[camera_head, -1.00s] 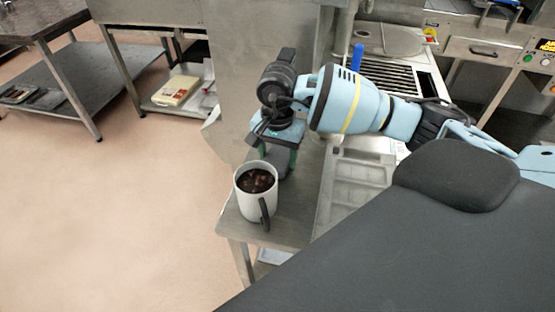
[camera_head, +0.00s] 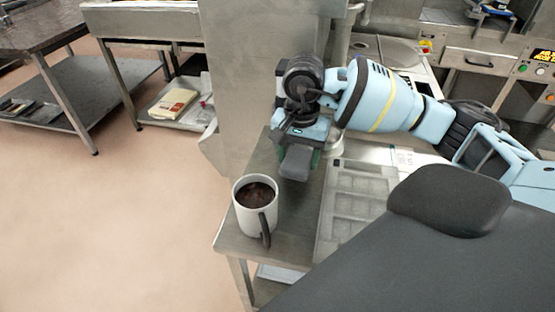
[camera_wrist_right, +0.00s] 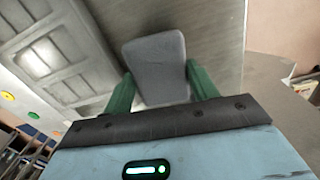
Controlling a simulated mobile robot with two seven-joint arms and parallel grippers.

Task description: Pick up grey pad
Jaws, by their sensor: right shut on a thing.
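The grey pad (camera_head: 296,163) is a flat, rounded block held over the narrow metal table beside the mug. In the right wrist view the pad (camera_wrist_right: 158,62) sits between the two green fingers of my right gripper (camera_wrist_right: 163,86), which is shut on it. In the head view the right gripper (camera_head: 300,152) points down and the pad partly hides its green fingers. I cannot tell for certain how far the pad is above the table. My left gripper is not in view.
A white mug (camera_head: 243,218) with dark contents and a dark handle stands near the table's front edge (camera_head: 265,252), close to the pad. A grey compartmented tray (camera_head: 352,207) lies to the right. A metal cabinet (camera_head: 243,75) stands behind. Open floor is at left.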

